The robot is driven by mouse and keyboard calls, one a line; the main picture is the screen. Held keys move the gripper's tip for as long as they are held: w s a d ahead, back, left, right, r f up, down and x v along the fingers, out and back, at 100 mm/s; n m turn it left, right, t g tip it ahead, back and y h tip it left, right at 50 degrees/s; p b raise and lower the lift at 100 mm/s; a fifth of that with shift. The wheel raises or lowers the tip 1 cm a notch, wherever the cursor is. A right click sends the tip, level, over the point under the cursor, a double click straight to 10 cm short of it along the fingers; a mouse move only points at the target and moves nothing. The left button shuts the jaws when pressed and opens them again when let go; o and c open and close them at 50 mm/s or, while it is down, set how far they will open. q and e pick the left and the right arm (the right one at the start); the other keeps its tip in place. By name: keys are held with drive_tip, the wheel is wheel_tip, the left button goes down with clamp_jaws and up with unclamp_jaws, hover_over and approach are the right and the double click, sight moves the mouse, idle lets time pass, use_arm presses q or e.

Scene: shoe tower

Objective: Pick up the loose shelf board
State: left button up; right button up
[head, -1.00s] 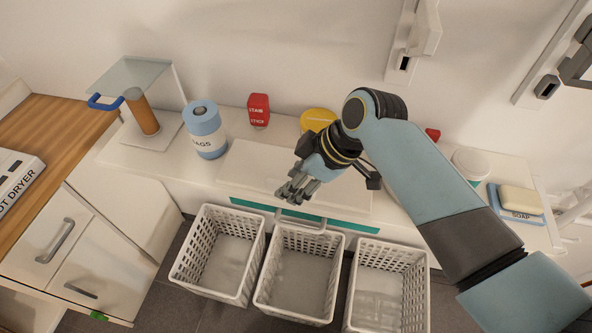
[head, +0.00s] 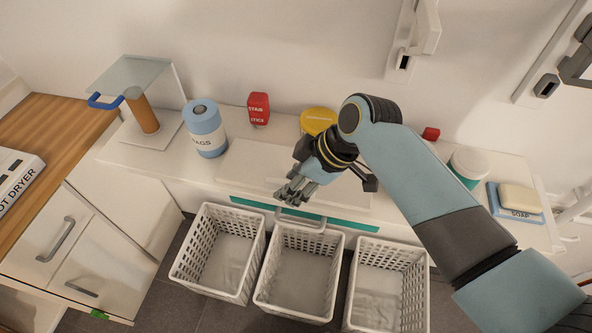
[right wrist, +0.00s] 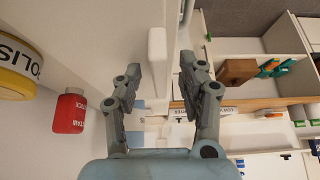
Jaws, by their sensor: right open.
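The loose shelf board, a flat white panel (head: 247,164), lies on the white counter at the middle of the head view. My right gripper (head: 293,190) is above the board's front part, pointing toward the counter's front edge, and hides some of it. In the right wrist view my right gripper (right wrist: 160,72) is open, with a white board edge (right wrist: 157,55) between its fingertips. I see no clear grip on it; whether a finger touches it I cannot tell. My left gripper is not in view.
Several white baskets (head: 218,253) stand on the floor below the counter. A glass-topped stand (head: 133,72) is at the left, a soap dish (head: 515,204) at the right.

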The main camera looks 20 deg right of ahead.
clamp_jaws()
idle(0.5)
